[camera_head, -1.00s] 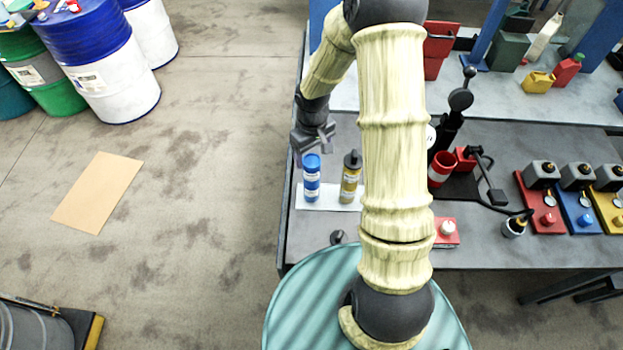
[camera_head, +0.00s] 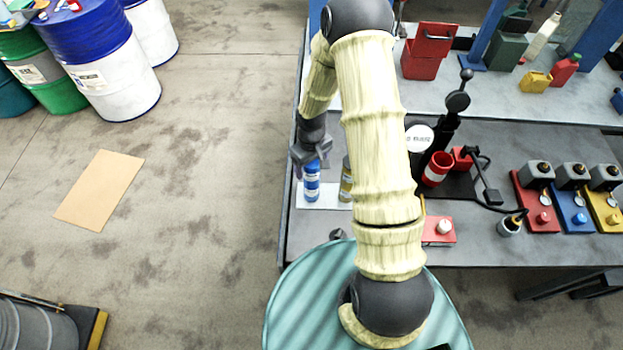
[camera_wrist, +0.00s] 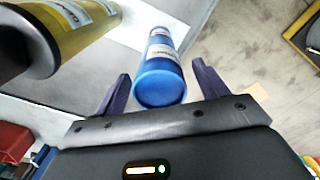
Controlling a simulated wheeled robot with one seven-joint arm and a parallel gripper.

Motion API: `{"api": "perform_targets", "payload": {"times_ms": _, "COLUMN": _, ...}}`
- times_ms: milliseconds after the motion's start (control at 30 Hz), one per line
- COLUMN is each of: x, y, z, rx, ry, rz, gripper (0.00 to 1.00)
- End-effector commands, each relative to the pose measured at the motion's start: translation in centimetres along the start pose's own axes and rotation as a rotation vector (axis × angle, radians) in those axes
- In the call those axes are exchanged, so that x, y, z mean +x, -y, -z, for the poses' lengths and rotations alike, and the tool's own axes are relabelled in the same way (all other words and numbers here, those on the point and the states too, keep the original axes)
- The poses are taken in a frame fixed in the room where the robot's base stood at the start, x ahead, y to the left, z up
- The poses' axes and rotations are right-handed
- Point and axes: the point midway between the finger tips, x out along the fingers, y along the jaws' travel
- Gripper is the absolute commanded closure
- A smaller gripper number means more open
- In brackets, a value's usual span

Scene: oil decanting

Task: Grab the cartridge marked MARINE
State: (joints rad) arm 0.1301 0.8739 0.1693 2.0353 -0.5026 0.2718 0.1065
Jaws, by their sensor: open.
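A blue cartridge (camera_head: 312,184) with a white label stands on a white pad (camera_head: 322,204) near the bench's left edge. A yellow cartridge (camera_head: 346,184) with a dark cap stands to its right, partly hidden by my arm. I cannot read the name on either label. My gripper (camera_head: 311,160) is at the top of the blue cartridge. In the wrist view, the blue cartridge (camera_wrist: 160,72) lies between my open fingers, with a gap on each side. The yellow cartridge (camera_wrist: 75,32) shows large at upper left, outside the fingers.
Right of my arm stand a red-and-white cup (camera_head: 437,170), a black stand (camera_head: 455,105) and a red block with a white knob (camera_head: 440,228). Red, blue and yellow stations sit farther right. The floor left of the bench is open near my gripper.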

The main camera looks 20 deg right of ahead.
Motion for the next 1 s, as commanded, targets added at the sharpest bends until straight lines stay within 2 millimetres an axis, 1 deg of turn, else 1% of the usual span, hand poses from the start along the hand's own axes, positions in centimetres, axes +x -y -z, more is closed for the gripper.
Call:
{"api": "perform_targets", "payload": {"times_ms": 67, "x": 0.0, "y": 0.0, "z": 0.0, "rx": 0.0, "ry": 0.0, "rz": 0.0, "gripper": 0.28}}
{"api": "perform_targets", "payload": {"times_ms": 100, "x": 0.0, "y": 0.0, "z": 0.0, "rx": 0.0, "ry": 0.0, "rz": 0.0, "gripper": 0.3}}
{"api": "perform_targets", "payload": {"times_ms": 267, "x": 0.0, "y": -0.1, "z": 0.0, "rx": 0.002, "ry": 0.0, "rz": 0.0, "gripper": 0.61}}
{"api": "perform_targets", "payload": {"times_ms": 400, "x": 0.0, "y": 0.0, "z": 0.0, "rx": 0.0, "ry": 0.0, "rz": 0.0, "gripper": 0.89}}
{"api": "perform_targets", "payload": {"times_ms": 467, "x": 0.0, "y": 0.0, "z": 0.0, "rx": 0.0, "ry": 0.0, "rz": 0.0, "gripper": 1.0}}
{"api": "perform_targets", "payload": {"times_ms": 767, "x": -0.1, "y": 0.1, "z": 0.1, "rx": -0.002, "ry": -0.002, "rz": -0.001, "gripper": 1.0}}
{"api": "perform_targets", "payload": {"times_ms": 867, "x": -0.5, "y": 0.0, "z": 0.1, "rx": 0.0, "ry": -0.003, "rz": -0.001, "gripper": 1.0}}
{"api": "perform_targets", "payload": {"times_ms": 1000, "x": -1.6, "y": -0.1, "z": 0.2, "rx": 0.001, "ry": -0.005, "rz": -0.001, "gripper": 1.0}}
